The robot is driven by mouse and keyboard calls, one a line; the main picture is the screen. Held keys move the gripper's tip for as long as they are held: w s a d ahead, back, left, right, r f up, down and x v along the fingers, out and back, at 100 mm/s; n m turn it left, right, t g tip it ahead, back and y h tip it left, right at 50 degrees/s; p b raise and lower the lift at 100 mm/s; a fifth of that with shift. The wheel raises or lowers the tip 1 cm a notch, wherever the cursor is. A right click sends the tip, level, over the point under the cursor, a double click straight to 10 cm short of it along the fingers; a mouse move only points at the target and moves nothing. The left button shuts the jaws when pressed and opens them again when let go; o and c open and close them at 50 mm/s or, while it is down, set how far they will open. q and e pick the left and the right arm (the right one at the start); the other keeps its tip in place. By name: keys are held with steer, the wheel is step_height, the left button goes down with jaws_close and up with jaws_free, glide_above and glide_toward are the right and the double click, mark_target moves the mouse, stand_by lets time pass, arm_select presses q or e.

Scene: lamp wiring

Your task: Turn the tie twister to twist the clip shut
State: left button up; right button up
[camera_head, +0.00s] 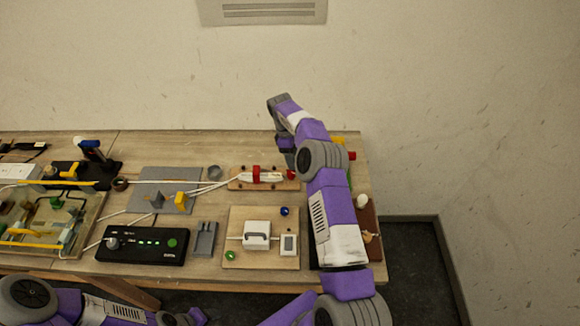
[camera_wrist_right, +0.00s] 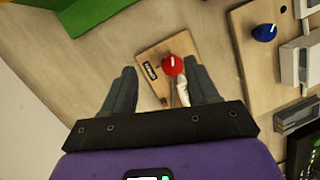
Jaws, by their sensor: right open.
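A small wooden board (camera_head: 238,184) lies toward the back of the bench, with a red-and-white fitting (camera_head: 257,175) on it and a red piece at its right end. In the right wrist view, a red round knob with a white mark, likely the tie twister (camera_wrist_right: 172,65), stands on this board (camera_wrist_right: 150,54). My right gripper (camera_wrist_right: 162,76) is open, its fingers on either side of the knob with gaps; contact cannot be told. A white piece and thin cable show just below the knob, partly hidden. My left arm's end (camera_head: 186,318) is at the bottom edge.
A larger board (camera_head: 236,253) with a blue knob (camera_head: 285,211), a white handled block and a switch stands in front. A black control box (camera_head: 142,246) and grey panel (camera_head: 160,178) are to the left. White cables run to the small board. A green block (camera_wrist_right: 85,15) is nearby.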

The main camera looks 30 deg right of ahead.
mark_target(292, 172)
steer(key=n+t, duration=0.1)
steer(key=n, duration=0.1)
steer(key=s+a+r+n+t, duration=0.1)
steer(key=n, duration=0.1)
steer(key=r+n, duration=0.1)
steer(key=shift+s+a+r+n+t+y, duration=0.15)
steer(key=shift+a+n+t+y, duration=0.15)
steer(key=shift+n+t+y, duration=0.1)
steer(key=shift+a, duration=0.1)
step_height(292, 172, down, 8)
steer(key=shift+r+p, duration=0.25)
steer(key=shift+p, duration=0.1)
steer(key=c, duration=1)
steer(key=shift+c, duration=0.2)
